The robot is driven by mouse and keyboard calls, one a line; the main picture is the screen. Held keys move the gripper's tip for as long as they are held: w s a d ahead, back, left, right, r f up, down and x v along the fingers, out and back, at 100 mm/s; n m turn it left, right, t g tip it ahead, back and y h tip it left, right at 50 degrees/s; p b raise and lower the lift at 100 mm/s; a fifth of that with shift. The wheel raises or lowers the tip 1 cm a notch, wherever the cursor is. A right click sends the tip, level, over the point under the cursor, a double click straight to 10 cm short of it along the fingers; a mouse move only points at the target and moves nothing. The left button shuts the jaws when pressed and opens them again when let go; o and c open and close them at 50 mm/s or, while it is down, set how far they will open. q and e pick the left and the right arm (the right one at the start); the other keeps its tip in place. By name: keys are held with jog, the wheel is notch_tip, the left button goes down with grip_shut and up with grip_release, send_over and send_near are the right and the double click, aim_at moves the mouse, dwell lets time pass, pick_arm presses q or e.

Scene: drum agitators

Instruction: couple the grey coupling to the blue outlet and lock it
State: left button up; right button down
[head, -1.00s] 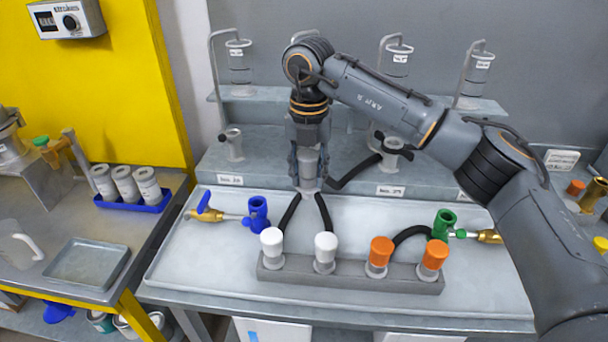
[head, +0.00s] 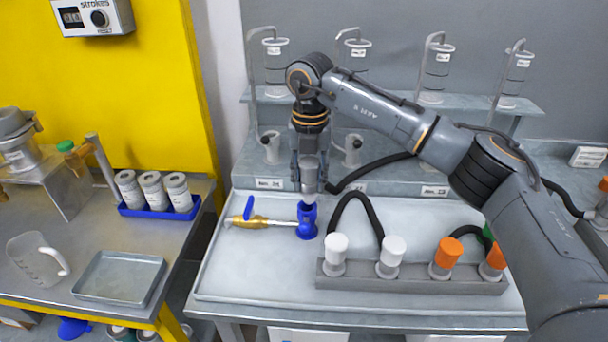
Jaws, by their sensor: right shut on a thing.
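My right gripper (head: 310,188) is shut on the grey coupling (head: 309,197), which is mostly hidden between the fingers. The coupling is held upright right at the top of the blue outlet (head: 307,224). I cannot tell whether it is seated in the outlet or just above it. The blue outlet stands on the pale tray, with a brass valve (head: 254,221) with a blue handle on its left. Any lock on the joint is too small to make out. My left gripper is not in view.
A grey rack (head: 410,282) with two white-capped and two orange-capped fittings lies to the right, with black hoses (head: 362,203). Behind is a shelf (head: 385,103) with several labelled cylinders. The tray (head: 250,270) is clear at front left. A green outlet is partly hidden by my arm.

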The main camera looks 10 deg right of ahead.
aim_at(307, 193)
jog(key=shift+w+a+f, duration=0.1)
jog(key=shift+w+a, duration=0.1)
jog(key=shift+d, duration=0.1)
jog(key=shift+s+f, duration=0.1)
jog(key=shift+f, duration=0.15)
jog(key=shift+f, duration=0.15)
dwell(0.5)
jog(key=shift+f, duration=0.1)
jog(key=shift+f+b, duration=0.8)
jog(key=shift+f, duration=0.25)
jog(key=shift+f, duration=0.35)
dwell(0.5)
